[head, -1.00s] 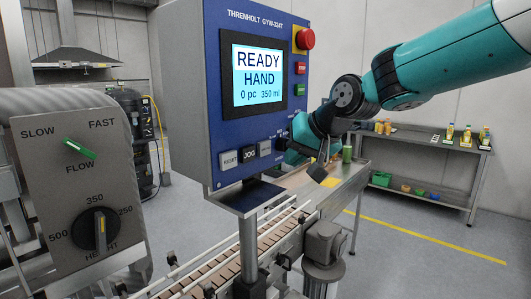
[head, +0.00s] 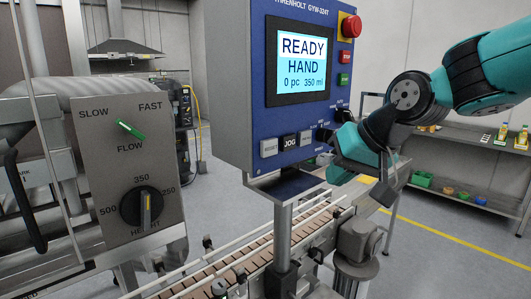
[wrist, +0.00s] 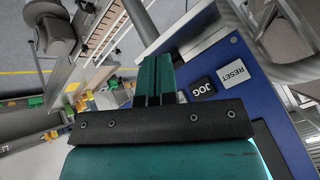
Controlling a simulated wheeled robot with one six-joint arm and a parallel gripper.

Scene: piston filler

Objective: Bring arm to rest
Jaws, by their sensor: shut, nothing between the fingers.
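My arm (head: 490,75) reaches in from the upper right in the head view. My gripper (head: 330,142) is beside the lower right edge of the blue control panel (head: 258,85), close to its small black knobs. In the wrist view my gripper (wrist: 154,62) shows two teal fingers shut together with nothing between them. The panel's JOG button (wrist: 203,88) and RESET button (wrist: 231,77) lie to the right of the fingers there. Whether the fingertips touch the panel I cannot tell. The panel screen (head: 303,63) reads READY, HAND, 0 pc, 350 ml.
A grey box (head: 128,165) with a green FLOW pointer and a black HEIGHT knob (head: 142,208) stands at left. The slatted conveyor (head: 235,258) runs below the panel. A metal bench (head: 460,140) with bottles and bowls stands back right. Floor between is open.

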